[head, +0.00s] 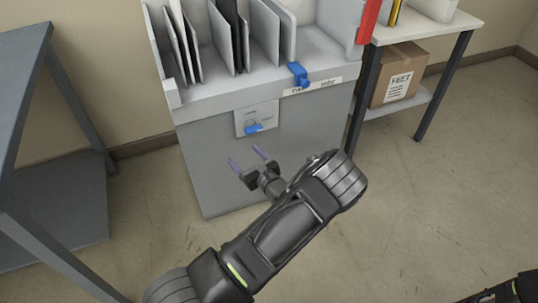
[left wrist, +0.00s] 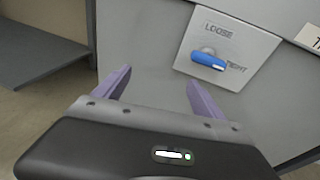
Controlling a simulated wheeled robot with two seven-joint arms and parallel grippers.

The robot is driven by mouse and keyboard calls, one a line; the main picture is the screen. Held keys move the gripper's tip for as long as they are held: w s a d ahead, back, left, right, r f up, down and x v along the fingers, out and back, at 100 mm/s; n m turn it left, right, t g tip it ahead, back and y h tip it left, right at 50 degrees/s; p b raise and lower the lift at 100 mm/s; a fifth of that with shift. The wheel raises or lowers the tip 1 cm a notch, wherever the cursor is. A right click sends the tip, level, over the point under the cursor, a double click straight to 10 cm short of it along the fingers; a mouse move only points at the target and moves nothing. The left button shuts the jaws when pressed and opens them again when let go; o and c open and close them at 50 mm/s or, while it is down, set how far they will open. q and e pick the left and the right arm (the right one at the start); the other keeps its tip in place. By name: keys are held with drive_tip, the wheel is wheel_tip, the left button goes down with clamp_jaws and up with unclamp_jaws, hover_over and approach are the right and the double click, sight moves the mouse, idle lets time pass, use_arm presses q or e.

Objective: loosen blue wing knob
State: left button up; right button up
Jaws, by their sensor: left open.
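The blue wing knob (head: 254,128) sits on a light plate (head: 242,117) on the front of the grey cabinet (head: 200,165). In the left wrist view the knob (left wrist: 208,60) lies nearly level, tilted down to the right, with its right end by the word TIGHT. The word LOOSE stands above it on the plate (left wrist: 237,43). My left gripper (head: 250,158) is open and empty, below the knob and apart from it. Its purple fingers show in the left wrist view (left wrist: 155,85), left of and below the knob. My right gripper is not clearly visible.
A second blue part (head: 298,73) sits on the cabinet's upper edge by a label. Upright panels (head: 225,35) stand in slots on top. A grey shelf unit (head: 50,190) is at left. A side table (head: 430,25) with a cardboard box (head: 399,74) is at right.

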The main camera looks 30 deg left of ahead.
sight(255, 131)
use_arm(q)
drive_tip(key=w+d+r+m+t, duration=0.2)
drive_tip(key=w+d+r+t, duration=0.1)
drive_tip(key=w, duration=0.2)
drive_tip(key=shift+w+r+m+t, duration=0.15)
drive_tip(key=shift+w+m+t, duration=0.2)
drive_tip(key=shift+m+t, duration=0.05)
use_arm(e)
drive_tip(key=shift+s+d+f, duration=0.15)
drive_tip(key=shift+f, duration=0.25)
drive_tip(key=shift+s+d+f, duration=0.15)
drive_tip(key=shift+f, duration=0.2)
use_arm(q)
drive_tip(key=shift+w+a+b, duration=0.2)
drive_tip(key=shift+a+b, duration=0.1)
drive_tip(key=b+x, duration=0.1)
drive_tip(key=x, duration=0.5)
drive_tip(key=shift+w+a, duration=0.3)
drive_tip(key=shift+a, duration=0.1)
use_arm(e)
drive_tip(key=shift+f, duration=0.85)
